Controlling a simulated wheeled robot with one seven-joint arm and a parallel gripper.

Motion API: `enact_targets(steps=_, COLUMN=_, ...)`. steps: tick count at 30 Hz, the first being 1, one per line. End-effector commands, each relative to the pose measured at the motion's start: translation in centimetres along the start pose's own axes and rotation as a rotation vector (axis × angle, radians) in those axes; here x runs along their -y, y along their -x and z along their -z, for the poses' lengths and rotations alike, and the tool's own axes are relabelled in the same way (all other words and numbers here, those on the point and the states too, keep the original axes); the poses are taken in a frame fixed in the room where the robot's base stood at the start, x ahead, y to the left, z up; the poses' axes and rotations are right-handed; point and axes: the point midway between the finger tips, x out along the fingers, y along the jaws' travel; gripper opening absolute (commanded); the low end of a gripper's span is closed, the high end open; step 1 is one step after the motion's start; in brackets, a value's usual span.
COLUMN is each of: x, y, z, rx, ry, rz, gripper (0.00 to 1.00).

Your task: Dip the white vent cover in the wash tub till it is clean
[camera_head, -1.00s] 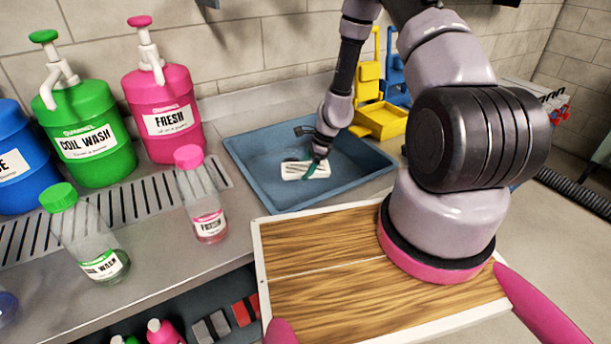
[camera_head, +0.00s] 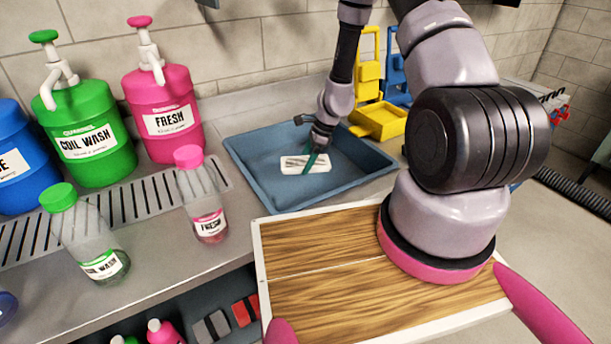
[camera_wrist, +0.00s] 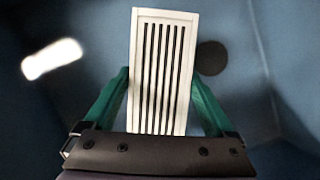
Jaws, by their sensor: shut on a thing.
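The white vent cover (camera_head: 293,164) is a small slotted rectangle, inside the blue-grey wash tub (camera_head: 240,172). In the wrist view the vent cover (camera_wrist: 150,60) shows several dark slots and a pale off-white frame. My gripper (camera_head: 315,160) is inside the tub, its green fingers shut on the vent cover. In the wrist view the fingers of my gripper (camera_wrist: 160,100) flank the cover's near part on both sides. Whether the cover touches the tub floor or any liquid I cannot tell.
Green COIL WASH (camera_head: 85,135) and pink FRESH (camera_head: 165,115) pump jugs stand left of the tub. A clear pink-capped bottle (camera_head: 203,200) stands in front of them. A yellow holder (camera_head: 375,115) is behind the tub's right side. A dark round spot (camera_wrist: 211,58) shows on the tub floor.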

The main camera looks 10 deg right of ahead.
Motion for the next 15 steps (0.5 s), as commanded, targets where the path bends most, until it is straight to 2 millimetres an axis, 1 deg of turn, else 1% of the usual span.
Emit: enact_targets(steps=15, x=0.0, y=3.9, z=-1.6, rx=0.000, ry=-0.001, rz=0.001, gripper=0.41)
